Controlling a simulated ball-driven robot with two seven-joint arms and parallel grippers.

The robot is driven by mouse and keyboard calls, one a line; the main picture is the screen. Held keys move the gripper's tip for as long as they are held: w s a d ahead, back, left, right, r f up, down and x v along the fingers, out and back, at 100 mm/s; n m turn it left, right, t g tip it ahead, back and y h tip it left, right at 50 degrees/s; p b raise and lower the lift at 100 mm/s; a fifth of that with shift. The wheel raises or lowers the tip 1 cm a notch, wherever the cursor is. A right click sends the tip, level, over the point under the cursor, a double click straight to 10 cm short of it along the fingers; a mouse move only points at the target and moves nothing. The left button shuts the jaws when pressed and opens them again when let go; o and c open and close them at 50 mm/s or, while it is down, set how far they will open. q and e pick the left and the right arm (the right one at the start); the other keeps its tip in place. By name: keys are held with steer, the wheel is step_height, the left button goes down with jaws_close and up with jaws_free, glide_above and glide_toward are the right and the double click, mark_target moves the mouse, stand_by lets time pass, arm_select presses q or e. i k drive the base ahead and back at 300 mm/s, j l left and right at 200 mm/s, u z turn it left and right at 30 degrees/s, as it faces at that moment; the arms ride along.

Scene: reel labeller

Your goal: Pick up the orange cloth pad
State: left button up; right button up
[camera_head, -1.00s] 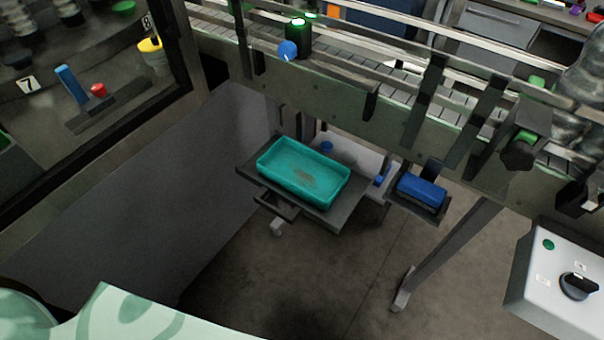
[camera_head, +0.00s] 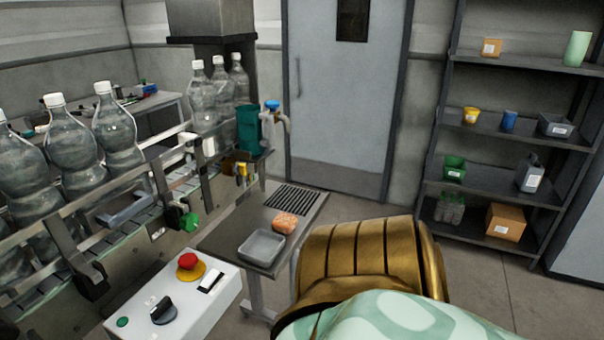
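An orange, rounded, soft-looking pad (camera_head: 285,223) lies on a small grey metal side table (camera_head: 225,238). It sits just behind a shallow grey tray (camera_head: 262,246), close to the tray's rim, and in front of a dark slotted grille (camera_head: 292,198). Neither of my grippers shows in the head view. A gold ribbed part of my body and a pale green patterned part fill the lower middle of the view, right of the table.
A conveyor with large clear bottles (camera_head: 118,135) runs along the left. A control box (camera_head: 180,300) with a red button stands in front of the table. Shelves (camera_head: 520,145) stand at right, beside a grey door (camera_head: 340,100).

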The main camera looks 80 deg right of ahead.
mark_target(284, 223)
steer(key=l+z, duration=0.1)
steer(key=z, duration=2.2)
